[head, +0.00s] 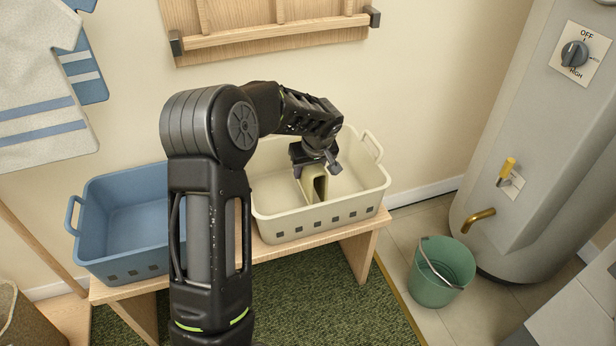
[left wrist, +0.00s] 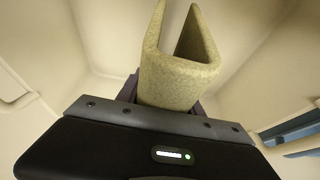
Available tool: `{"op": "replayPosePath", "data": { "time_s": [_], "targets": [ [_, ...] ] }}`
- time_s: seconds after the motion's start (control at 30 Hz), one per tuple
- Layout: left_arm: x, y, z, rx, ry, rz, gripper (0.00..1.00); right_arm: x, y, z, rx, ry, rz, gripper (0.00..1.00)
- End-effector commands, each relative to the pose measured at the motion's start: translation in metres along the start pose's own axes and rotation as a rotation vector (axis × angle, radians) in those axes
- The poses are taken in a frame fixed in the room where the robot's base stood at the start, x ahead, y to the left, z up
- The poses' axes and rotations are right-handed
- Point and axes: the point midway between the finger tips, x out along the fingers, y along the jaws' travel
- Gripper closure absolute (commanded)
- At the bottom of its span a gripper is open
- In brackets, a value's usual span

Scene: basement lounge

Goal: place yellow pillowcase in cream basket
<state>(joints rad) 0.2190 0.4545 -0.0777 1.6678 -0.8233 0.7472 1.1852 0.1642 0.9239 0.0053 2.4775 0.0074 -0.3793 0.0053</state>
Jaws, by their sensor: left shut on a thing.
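The cream basket (head: 322,215) stands on a wooden bench in the head view, and its pale inner walls fill much of the left wrist view (left wrist: 60,60). The yellow pillowcase (head: 319,184) is a folded, olive-yellow cloth inside the basket's outline. It also shows in the left wrist view (left wrist: 178,78), standing up as a folded loop from the gripper. My left gripper (head: 308,176) reaches down into the basket and is shut on the pillowcase. Whether the cloth touches the basket floor cannot be told. My right gripper is in neither view.
A blue basket (head: 122,222) stands on the bench (head: 359,241) to the left, partly behind my arm. A green bucket (head: 441,272) sits on the floor at right, near a grey tank (head: 545,150). A wooden rack (head: 270,38) hangs on the wall above.

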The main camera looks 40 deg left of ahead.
Motion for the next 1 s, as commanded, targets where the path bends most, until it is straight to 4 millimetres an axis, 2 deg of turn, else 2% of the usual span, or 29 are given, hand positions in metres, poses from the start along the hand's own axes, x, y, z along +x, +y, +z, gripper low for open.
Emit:
{"op": "replayPosePath", "data": {
  "time_s": [0.03, 0.13, 0.57, 0.6, 0.83, 1.0],
  "targets": [
    [0.011, -0.001, 0.004, 0.000, -0.001, -0.001, 1.00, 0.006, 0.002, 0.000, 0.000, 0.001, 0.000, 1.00],
    [0.019, 0.000, 0.008, 0.000, 0.000, 0.000, 1.00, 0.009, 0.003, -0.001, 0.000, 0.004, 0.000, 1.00],
    [0.023, 0.000, 0.009, -0.001, 0.001, 0.000, 1.00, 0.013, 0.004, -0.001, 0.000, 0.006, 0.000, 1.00],
    [0.021, 0.000, 0.009, -0.001, 0.000, 0.000, 0.53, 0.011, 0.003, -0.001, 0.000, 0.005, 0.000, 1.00],
    [0.021, 0.000, 0.009, -0.001, 0.000, 0.000, 0.35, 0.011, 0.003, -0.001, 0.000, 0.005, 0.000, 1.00],
    [0.021, 0.000, 0.009, -0.001, 0.000, 0.000, 0.35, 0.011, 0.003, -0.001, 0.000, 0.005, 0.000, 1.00]
  ]
}}
